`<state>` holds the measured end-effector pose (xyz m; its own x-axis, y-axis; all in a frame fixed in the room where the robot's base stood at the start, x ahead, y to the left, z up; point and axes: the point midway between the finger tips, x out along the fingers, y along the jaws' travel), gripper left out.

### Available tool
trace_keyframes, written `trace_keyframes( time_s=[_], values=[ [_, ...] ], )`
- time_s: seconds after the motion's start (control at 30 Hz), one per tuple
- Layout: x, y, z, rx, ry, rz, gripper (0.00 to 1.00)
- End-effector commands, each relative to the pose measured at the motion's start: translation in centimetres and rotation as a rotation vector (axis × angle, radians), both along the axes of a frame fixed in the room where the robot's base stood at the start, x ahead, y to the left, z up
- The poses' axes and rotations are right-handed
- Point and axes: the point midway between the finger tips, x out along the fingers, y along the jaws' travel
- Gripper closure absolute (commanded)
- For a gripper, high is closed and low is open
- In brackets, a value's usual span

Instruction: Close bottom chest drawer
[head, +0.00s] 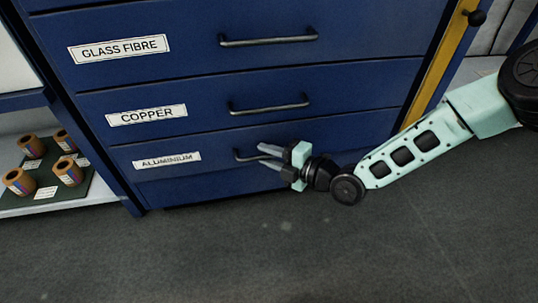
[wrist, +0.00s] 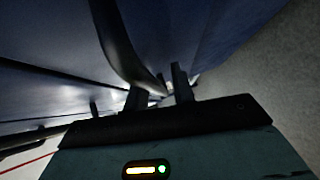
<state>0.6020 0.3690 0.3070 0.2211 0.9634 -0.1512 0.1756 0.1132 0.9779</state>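The bottom drawer (head: 210,172) of the blue chest carries an ALUMINIUM label and a dark bar handle (head: 240,155). Its front looks close to flush with the chest; I cannot tell whether a small gap is left. My gripper (head: 262,153) is at the handle, reaching in from the right, and hides the handle's right part. In the wrist view the two fingers of my gripper (wrist: 158,90) stand apart, with the dark curved handle (wrist: 122,48) running down towards the space between them. I cannot tell whether they touch it.
Above are the COPPER drawer (head: 350,95) and the GLASS FIBRE drawer (head: 200,62), both looking shut. A shelf at left holds several copper-coloured rolls (head: 68,170) on a dark mat. The grey floor (head: 250,255) before the chest is clear. A yellow upright (head: 445,50) edges the chest's right side.

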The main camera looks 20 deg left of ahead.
Motion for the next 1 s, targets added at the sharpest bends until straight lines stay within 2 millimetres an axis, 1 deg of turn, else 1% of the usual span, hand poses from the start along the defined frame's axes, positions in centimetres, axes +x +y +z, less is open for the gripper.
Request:
trace_keyframes(
  time_s=[0.03,0.13,0.27,0.37,0.7,0.8,0.9,1.0],
  values=[
    [0.2,0.2,0.6,0.013,-0.009,-0.003,0.67],
    [0.2,0.1,0.8,0.013,-0.009,-0.002,0.67],
    [-0.1,-1.2,1.1,0.009,-0.007,-0.002,0.67],
    [-0.6,-3.0,1.4,0.006,-0.004,-0.002,0.67],
    [-2.4,-10.8,2.3,0.001,0.000,-0.002,0.67],
    [-2.9,-12.9,2.5,0.001,0.000,-0.002,0.67],
    [-3.3,-14.5,2.7,0.000,0.001,-0.002,0.67],
    [-3.6,-15.7,2.7,-0.001,0.001,-0.001,0.67]
  ],
)
